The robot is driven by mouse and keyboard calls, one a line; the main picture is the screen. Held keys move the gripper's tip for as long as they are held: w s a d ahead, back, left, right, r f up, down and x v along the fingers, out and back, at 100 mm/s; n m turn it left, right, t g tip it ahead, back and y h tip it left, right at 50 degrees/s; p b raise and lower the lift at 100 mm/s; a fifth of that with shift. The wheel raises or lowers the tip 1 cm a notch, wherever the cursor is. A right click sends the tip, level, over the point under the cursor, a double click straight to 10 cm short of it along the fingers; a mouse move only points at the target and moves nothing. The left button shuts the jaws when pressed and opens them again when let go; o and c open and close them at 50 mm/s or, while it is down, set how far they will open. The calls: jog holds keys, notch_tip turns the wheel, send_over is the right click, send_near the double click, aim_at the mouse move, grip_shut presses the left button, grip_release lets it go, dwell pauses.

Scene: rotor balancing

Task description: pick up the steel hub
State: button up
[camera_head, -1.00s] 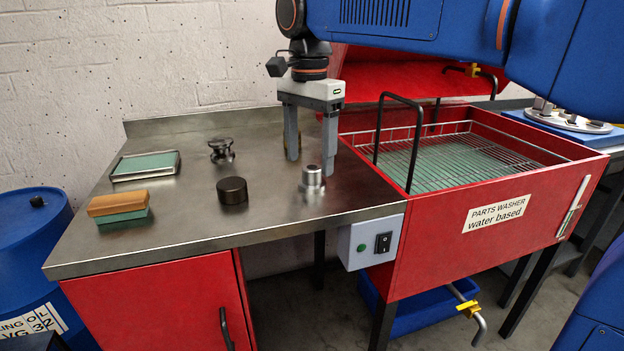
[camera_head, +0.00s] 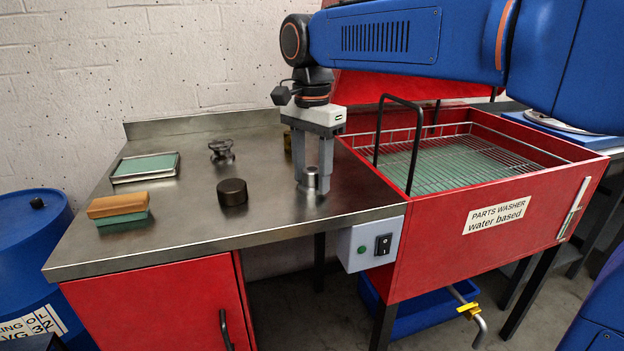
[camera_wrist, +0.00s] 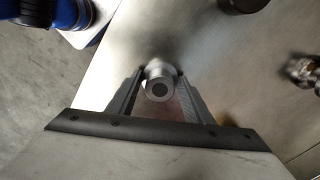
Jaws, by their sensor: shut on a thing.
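The steel hub (camera_head: 311,179) is a small shiny stepped cylinder, upright at the right side of the steel bench top, near the washer. My gripper (camera_head: 312,174) points down over it, with its two grey fingers closed in on the hub's sides. In the wrist view the hub (camera_wrist: 159,88) sits between the fingertips of my gripper (camera_wrist: 158,80), its round end with a dark bore facing the camera. The hub appears to be still on or very close to the bench; a small lift cannot be told.
A dark cylinder (camera_head: 232,192) stands left of the hub, with a dark flanged part (camera_head: 221,151) behind it. A tray (camera_head: 146,167) and a brown-and-green block (camera_head: 119,207) lie further left. The red parts washer (camera_head: 480,215) with its black handle (camera_head: 413,130) stands close on the right.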

aim_at(313, 169)
jog(key=shift+r, duration=0.1)
notch_tip(313, 169, up, 10)
jog(key=shift+f, duration=0.15)
jog(key=shift+d, duration=0.1)
